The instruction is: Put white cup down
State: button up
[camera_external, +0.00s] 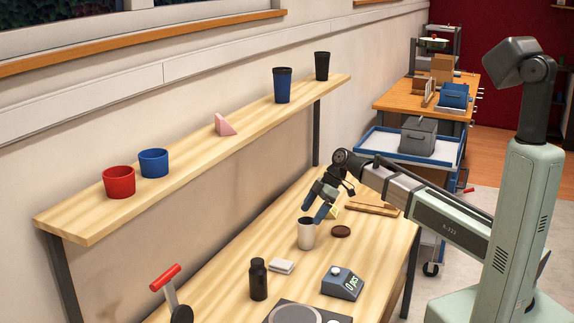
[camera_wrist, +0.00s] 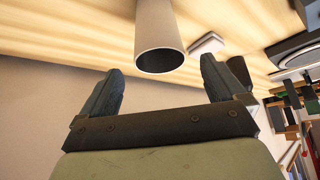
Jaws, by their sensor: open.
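The white cup (camera_external: 306,234) stands upright on the wooden table (camera_external: 235,265) in the external view. My gripper (camera_external: 319,208) is just above and behind it, tilted, with its blue-grey fingers near the cup's rim. In the wrist view the cup (camera_wrist: 160,45) shows its open mouth beyond the fingertips, roughly between them in the picture. My gripper (camera_wrist: 160,84) is open with nothing between its fingers. The cup looks apart from both fingers.
Near the cup are a brown round disc (camera_external: 341,231), a white block (camera_external: 281,266), a black bottle (camera_external: 258,279) and a scale (camera_external: 342,283). A shelf (camera_external: 190,160) above the table holds red, blue and black cups and a pink wedge (camera_external: 224,125).

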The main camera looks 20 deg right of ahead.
jog(key=shift+v, duration=2.95)
